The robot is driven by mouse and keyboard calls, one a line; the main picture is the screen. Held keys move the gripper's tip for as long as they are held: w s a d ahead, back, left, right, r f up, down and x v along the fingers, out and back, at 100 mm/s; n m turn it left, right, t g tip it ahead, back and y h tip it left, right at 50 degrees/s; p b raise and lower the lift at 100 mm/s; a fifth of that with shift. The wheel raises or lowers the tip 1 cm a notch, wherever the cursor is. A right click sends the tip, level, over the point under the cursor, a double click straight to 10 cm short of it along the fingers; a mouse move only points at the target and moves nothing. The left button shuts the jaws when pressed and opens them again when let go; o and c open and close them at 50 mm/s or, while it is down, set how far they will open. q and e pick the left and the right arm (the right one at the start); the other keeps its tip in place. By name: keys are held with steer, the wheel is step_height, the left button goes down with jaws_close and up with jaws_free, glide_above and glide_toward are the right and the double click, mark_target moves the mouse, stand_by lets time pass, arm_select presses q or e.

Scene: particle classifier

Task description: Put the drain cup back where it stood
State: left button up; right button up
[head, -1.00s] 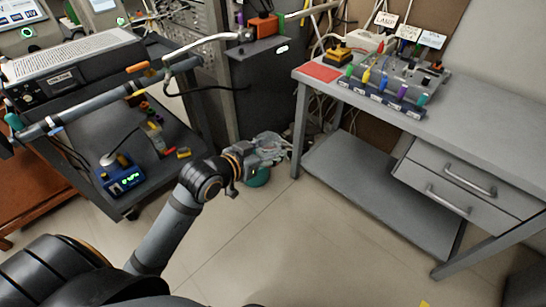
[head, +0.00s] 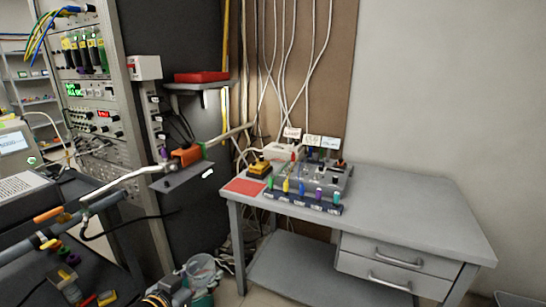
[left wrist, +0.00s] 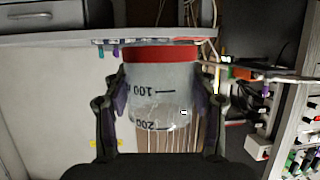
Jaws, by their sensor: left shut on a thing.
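The drain cup (head: 204,268) is a clear cup low in the head view, with teal showing at its lower part. It is held above the floor, left of the grey table's front leg. My left gripper (head: 180,287) is shut on it, partly cut off by the bottom edge. In the left wrist view the clear cup (left wrist: 160,100) has marks 100 and 200 and a red band at the upper end. The gripper's fingers (left wrist: 160,108) press it from both sides. My right gripper is not in view.
The grey table (head: 420,205) has a red mat (head: 245,187) at its left corner and a device with coloured knobs (head: 312,180). A dark bracket with an orange block (head: 187,155) and pipe stands left of it. A cluttered dark cart is at lower left.

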arm_select(q)
step_height(320, 180, up, 13)
steer(key=p, duration=1)
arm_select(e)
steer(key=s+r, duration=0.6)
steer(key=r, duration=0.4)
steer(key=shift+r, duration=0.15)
arm_select(q)
steer(key=shift+r, duration=0.1)
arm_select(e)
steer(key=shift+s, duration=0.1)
